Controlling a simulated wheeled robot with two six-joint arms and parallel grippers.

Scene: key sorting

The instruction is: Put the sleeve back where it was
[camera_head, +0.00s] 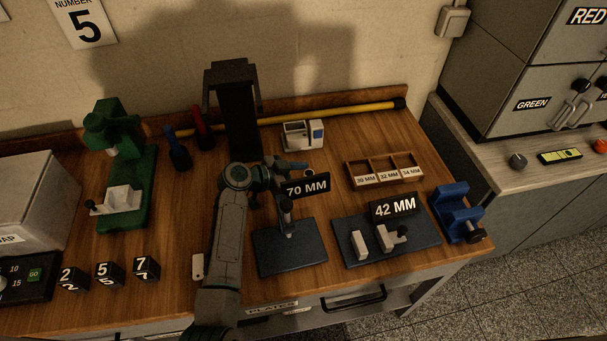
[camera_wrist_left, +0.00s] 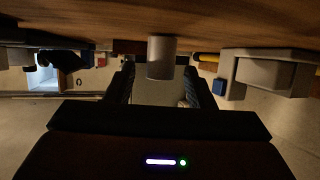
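My left gripper (camera_head: 292,168) reaches over the bench beside the 70 MM sign (camera_head: 307,188). In the left wrist view, which looks upside down, its two dark fingers (camera_wrist_left: 160,78) stand apart. A plain grey cylinder (camera_wrist_left: 161,57), which looks like the sleeve, stands on the wood between the finger ends, with a gap visible on each side. In the head view only a small pale piece (camera_head: 309,173) shows by the fingertips, partly hidden by the sign. A wooden rack (camera_head: 348,172) has compartments labelled 30, 32 and 34 MM. My right gripper is not in view.
A dark plate with a post (camera_head: 290,255) stands below the 70 MM sign. The 42 MM stand (camera_head: 352,258) and a blue vise (camera_head: 456,212) are to the right. Bare wood lies around the rack.

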